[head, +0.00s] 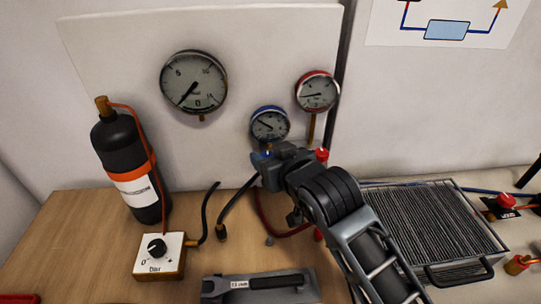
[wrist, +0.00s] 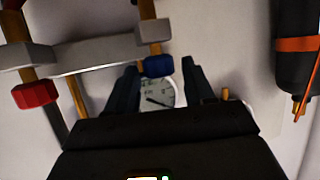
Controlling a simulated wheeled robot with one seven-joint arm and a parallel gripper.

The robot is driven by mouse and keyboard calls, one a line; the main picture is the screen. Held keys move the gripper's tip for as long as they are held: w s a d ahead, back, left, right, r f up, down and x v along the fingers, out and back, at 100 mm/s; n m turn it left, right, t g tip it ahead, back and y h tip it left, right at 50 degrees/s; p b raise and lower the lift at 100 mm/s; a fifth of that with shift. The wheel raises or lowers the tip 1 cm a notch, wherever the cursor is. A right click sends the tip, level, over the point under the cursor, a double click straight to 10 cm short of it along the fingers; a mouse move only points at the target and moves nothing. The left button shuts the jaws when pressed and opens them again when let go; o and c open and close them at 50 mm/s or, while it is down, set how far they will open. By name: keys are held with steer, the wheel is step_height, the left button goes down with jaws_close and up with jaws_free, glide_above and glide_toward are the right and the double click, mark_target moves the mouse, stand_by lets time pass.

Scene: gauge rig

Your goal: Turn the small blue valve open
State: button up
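The small blue valve (wrist: 157,66) is a blue knob on a brass stem below a grey block in the wrist view. My gripper (wrist: 160,84) is open, with one dark finger on each side of the knob in that view and visible gaps between. I cannot tell how far the knob lies beyond the fingertips. In the head view my gripper (head: 264,157) is at the manifold below the blue-rimmed gauge (head: 270,124) and hides most of the valve. A bit of blue shows at its tip.
A red valve (wrist: 35,93) sits beside the blue one; it also shows in the head view (head: 322,155). A red-rimmed gauge (head: 317,91) and large gauge (head: 194,82) are on the panel. A black bottle (head: 120,152), regulator box (head: 158,257) and finned unit (head: 430,220) stand around.

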steer(key=c, duration=0.9)
steer(key=shift+d+f+n+y+b, duration=0.1)
steer(key=shift+f+n+y+b, duration=0.15)
steer(key=shift+b, duration=0.3)
steer(key=shift+r+n+g+y+b, duration=0.1)
steer(key=shift+n+g+y+b, duration=0.2)
steer(key=shift+n+y+b, duration=0.05)
steer(key=shift+r, duration=0.1)
steer(key=o, duration=1)
steer(key=shift+o, duration=0.2)
steer(key=b+v, duration=0.2)
steer(key=v, duration=0.5)
steer(key=shift+s+d+r, duration=0.2)
steer(key=shift+s+d, duration=0.05)
